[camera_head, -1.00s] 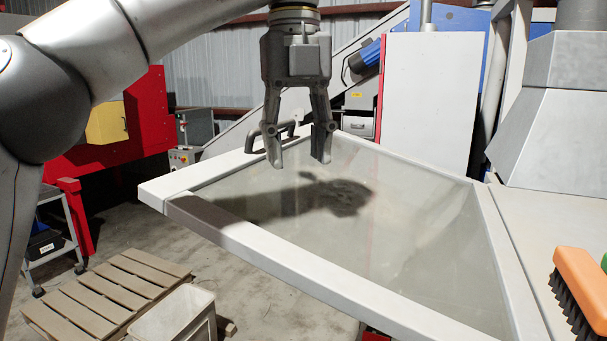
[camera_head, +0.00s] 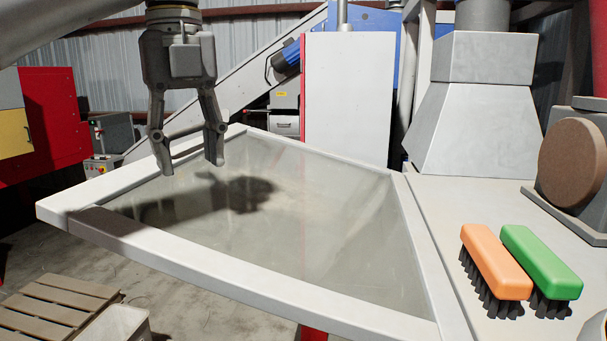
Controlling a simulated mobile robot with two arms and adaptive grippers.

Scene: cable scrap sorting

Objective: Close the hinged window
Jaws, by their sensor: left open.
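The hinged window (camera_head: 250,277) is a see-through pane in a white frame. It is tilted out and fills the middle of the view. A dark handle (camera_head: 188,148) sits on its far left frame bar, partly hidden by my gripper. My left gripper (camera_head: 189,167) is open and empty, pointing down over that bar, with the handle showing between its fingers. Whether the fingers touch the handle or frame I cannot tell. A dark shadow of the gripper falls across the pane. My right gripper is not in view.
An orange brush (camera_head: 497,262) and a green brush (camera_head: 541,262) lie on the pale surface to the right. A round brown disc machine (camera_head: 573,160) stands behind them. A wooden pallet (camera_head: 50,308) and a pale bin (camera_head: 115,325) are on the floor at lower left.

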